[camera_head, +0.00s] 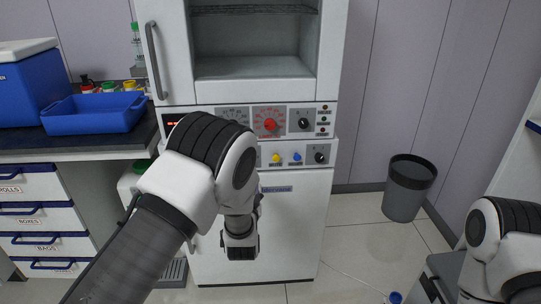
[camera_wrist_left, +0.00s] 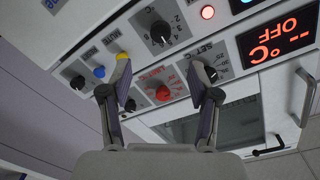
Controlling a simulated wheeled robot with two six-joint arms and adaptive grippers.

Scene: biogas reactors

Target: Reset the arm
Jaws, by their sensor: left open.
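My left arm (camera_head: 200,170) reaches in front of the white machine (camera_head: 300,225). Its wrist (camera_head: 240,240) hangs low before the lower door, and its fingers are hidden in the head view. In the left wrist view my left gripper (camera_wrist_left: 161,80) is open and empty, with its two fingers spread before the control panel. The panel's red knob (camera_wrist_left: 163,93) shows between the fingers; contact cannot be told. My right arm (camera_head: 500,245) shows at the right edge, and its gripper is out of view.
The panel also has black knobs (camera_wrist_left: 160,32) and a lit display (camera_wrist_left: 277,40) reading OFF. A blue tray (camera_head: 95,125) and blue cooler box (camera_head: 30,90) stand on the left counter. A grey bin (camera_head: 408,190) stands at right. Floor between machine and bin is mostly clear.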

